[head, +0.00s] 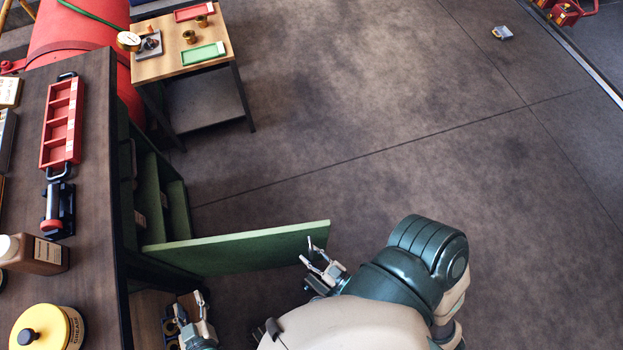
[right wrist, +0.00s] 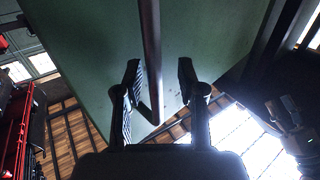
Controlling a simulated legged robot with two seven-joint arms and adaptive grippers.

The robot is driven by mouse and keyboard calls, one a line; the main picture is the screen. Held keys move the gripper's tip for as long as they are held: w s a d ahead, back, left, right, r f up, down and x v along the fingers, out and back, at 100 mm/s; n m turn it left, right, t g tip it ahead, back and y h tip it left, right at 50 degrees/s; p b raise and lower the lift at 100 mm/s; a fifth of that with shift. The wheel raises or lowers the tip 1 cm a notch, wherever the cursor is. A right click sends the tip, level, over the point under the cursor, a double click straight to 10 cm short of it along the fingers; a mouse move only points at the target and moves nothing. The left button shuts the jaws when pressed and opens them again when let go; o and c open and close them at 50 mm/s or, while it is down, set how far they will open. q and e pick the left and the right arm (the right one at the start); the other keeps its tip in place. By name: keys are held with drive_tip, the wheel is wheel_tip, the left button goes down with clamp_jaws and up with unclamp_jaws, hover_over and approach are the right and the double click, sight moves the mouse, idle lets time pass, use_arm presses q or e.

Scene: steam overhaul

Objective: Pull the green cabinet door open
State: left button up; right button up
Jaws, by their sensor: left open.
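The green cabinet door (head: 250,248) stands swung wide out from the cabinet (head: 150,200), whose green inner shelves show. In the right wrist view the door's face (right wrist: 90,50) fills the upper part, with a straight bar handle (right wrist: 151,50) on it. My right gripper (head: 309,251) is at the door's outer end. In the right wrist view its two fingers (right wrist: 157,75) are apart, one on each side of the handle, with gaps visible. My left gripper (head: 188,302) is open, low beside the cabinet, near the door's hinge side.
The cabinet's dark wooden top (head: 95,130) holds a red tray (head: 62,122), a brown bottle (head: 35,254) and a yellow grease tin (head: 48,328). A small wooden table (head: 165,66) with green and red trays stands behind.

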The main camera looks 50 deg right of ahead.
drive_tip(key=s, duration=1.2)
drive_tip(key=shift+d, duration=0.3)
drive_tip(key=shift+d, duration=0.1)
drive_tip(key=shift+s, duration=0.1)
